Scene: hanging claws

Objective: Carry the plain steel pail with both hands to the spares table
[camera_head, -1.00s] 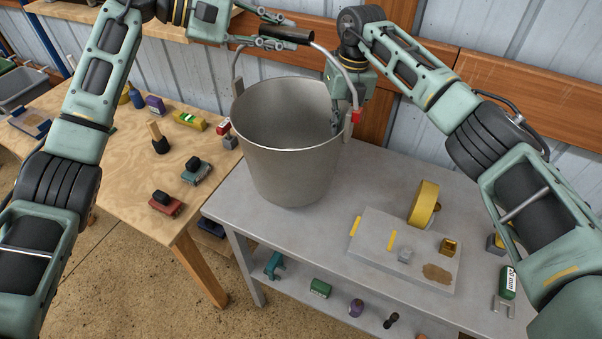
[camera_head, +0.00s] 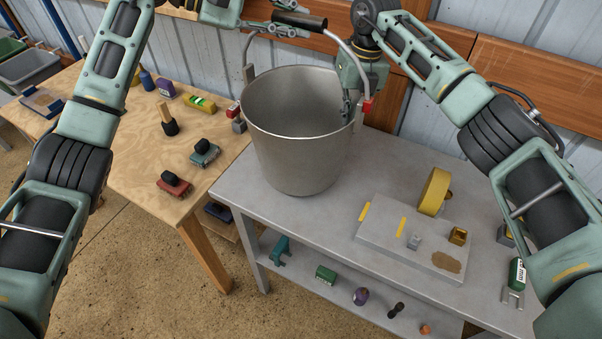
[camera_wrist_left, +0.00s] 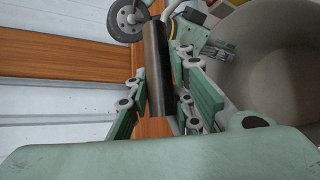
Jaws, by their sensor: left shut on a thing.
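The plain steel pail (camera_head: 300,150) stands upright on the left part of a grey metal table (camera_head: 330,225), and it looks empty. Its wire handle is raised, with a dark tubular grip (camera_head: 300,20) at the top. My left gripper (camera_head: 277,27) is shut on this grip, above the pail's back rim. In the left wrist view the grip (camera_wrist_left: 158,70) lies between the fingers, with the pail (camera_wrist_left: 270,85) at the right. My right gripper (camera_head: 350,105) is at the pail's right rim, with a finger inside it. Whether it pinches the rim is unclear.
A wooden bench (camera_head: 130,150) on the left holds small tools and blocks. On the grey table's right lie a grey plate (camera_head: 385,245), a yellow ring (camera_head: 434,191) and small parts. A lower shelf (camera_head: 340,295) holds several items.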

